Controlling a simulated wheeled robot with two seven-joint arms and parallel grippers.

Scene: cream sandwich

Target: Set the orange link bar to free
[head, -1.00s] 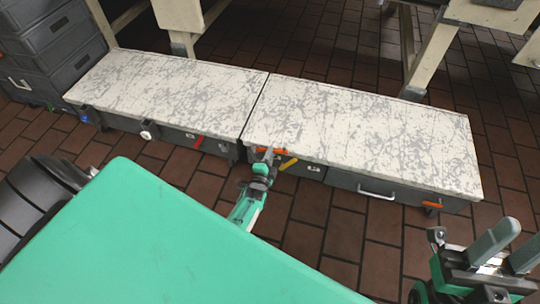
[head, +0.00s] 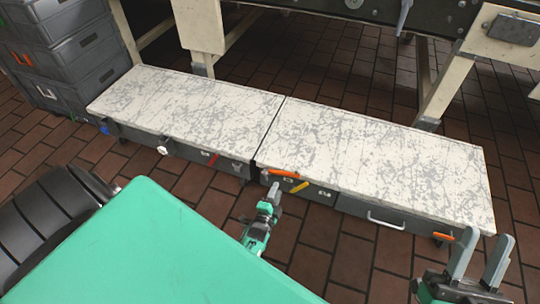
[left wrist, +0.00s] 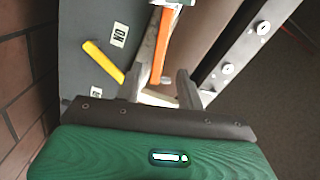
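The orange link bar (head: 283,173) is on the front of the two low platforms, just right of the seam between them. In the left wrist view the orange bar (left wrist: 159,46) runs lengthwise ahead of the fingers. My right gripper (head: 481,258) is at the lower right, fingers apart and empty.
A yellow lever (head: 300,187) sits right beside the orange bar, near small white labels. A drawer handle (head: 385,220) and another orange piece (head: 444,236) are farther right. A red lever (head: 213,159) is on the left platform. Grey crates (head: 65,50) stand at left. Brick floor lies in front.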

